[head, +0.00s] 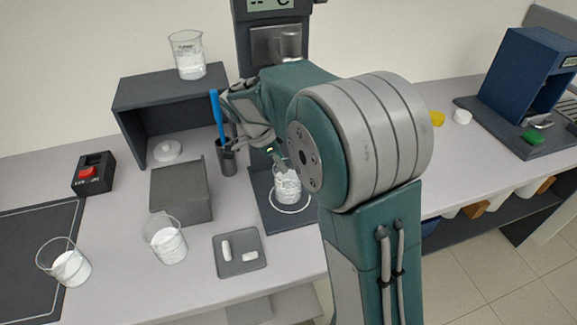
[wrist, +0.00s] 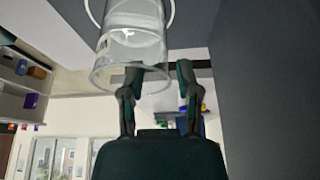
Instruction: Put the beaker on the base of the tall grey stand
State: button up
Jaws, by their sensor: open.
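The tall grey stand (head: 273,38) has a display on top and a dark flat base (head: 266,208) with a white ring. A clear beaker (head: 288,188) with white contents stands upright on this base, within the ring. It also shows upside down in the wrist view (wrist: 133,38), with the ring behind it. My gripper (head: 276,158) is just above the beaker's rim, partly hidden by my arm. In the wrist view, my gripper (wrist: 158,75) has its two fingers spread apart. One fingertip overlaps the rim in the picture; I cannot tell whether it touches. Nothing is between the fingers.
Other beakers stand on the shelf (head: 189,55) and at the front left (head: 165,240) (head: 64,262). A dark holder (head: 227,160) with a blue rod stands left of the stand. A grey tray (head: 228,267), a grey block (head: 181,192) and a red-button box (head: 93,175) are on the bench.

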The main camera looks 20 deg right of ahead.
jog(key=d+v, duration=0.1)
jog(key=v, duration=0.8)
jog(key=s+r+n+t+y, duration=0.1)
jog(key=s+r+n+y, duration=0.15)
jog(key=s+n, duration=0.3)
jog(key=s+d+n+t+y, duration=0.1)
jog(key=s+n+t, duration=0.1)
jog(key=s+n, duration=0.4)
jog(key=s+d+f+n+t+y, duration=0.1)
jog(key=s+n+t, duration=0.1)
jog(key=s+n, duration=0.5)
jog(key=s, duration=0.6)
jog(key=shift+s+d+f+t, duration=0.2)
jog(key=shift+d+f+t, duration=0.1)
jog(key=shift+d+t, duration=0.1)
jog(key=shift+s+a, duration=0.1)
jog(key=shift+a, duration=0.05)
